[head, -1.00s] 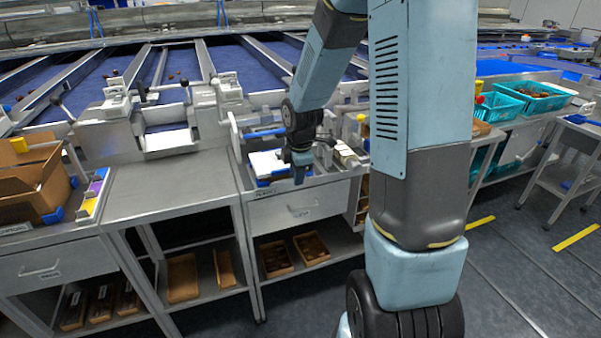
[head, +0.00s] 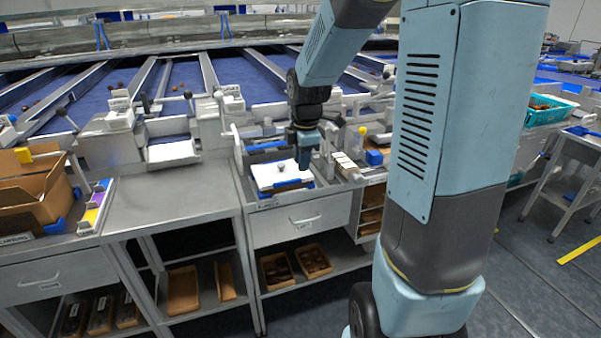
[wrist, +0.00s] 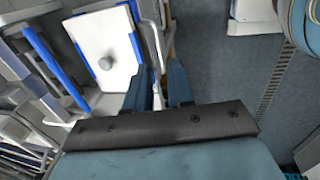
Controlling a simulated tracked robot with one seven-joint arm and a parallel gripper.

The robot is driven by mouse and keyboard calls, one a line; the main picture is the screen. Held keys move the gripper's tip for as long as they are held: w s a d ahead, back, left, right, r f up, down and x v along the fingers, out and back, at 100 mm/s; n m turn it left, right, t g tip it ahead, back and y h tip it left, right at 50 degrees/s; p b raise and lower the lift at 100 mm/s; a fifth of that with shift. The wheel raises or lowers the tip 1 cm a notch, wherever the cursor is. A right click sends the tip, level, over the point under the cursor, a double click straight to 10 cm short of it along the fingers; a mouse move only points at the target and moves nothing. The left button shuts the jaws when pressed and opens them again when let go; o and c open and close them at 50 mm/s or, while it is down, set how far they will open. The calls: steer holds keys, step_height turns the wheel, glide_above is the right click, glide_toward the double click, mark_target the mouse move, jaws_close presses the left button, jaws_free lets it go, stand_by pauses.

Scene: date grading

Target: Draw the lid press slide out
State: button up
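A white plate with a small round grey knob and blue edging, which looks like the lid press slide (head: 270,178), lies flat on the bench above a drawer. It also shows in the wrist view (wrist: 110,40). My gripper (head: 305,165) points down at the plate's right front side. In the wrist view its two blue fingers (wrist: 161,80) are apart, with nothing clearly held between them. A thin pale curved bar (wrist: 157,45) runs just beyond the fingertips; I cannot tell whether it lies between them. The knob is left of the fingers in that view.
A closed drawer (head: 300,220) with a bar handle is under the plate. An empty steel bench top (head: 170,195) is to the left, with a cardboard box (head: 40,200) beyond.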

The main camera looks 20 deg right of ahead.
steer(key=shift+s+r, duration=0.2)
steer(key=shift+r, duration=0.65)
steer(key=shift+s+r, duration=0.15)
steer(key=shift+r, duration=0.7)
steer(key=s+r+m+t, duration=0.1)
steer(key=s+r+m, duration=0.4)
steer(key=s+m, duration=0.4)
steer(key=s+a+r+m+t, duration=0.1)
steer(key=s+r+m+t, duration=0.1)
steer(key=s+r+m, duration=0.4)
steer(key=s+m, duration=0.3)
steer(key=s, duration=0.3)
steer(key=shift+s+a, duration=0.25)
steer(key=shift+s, duration=0.15)
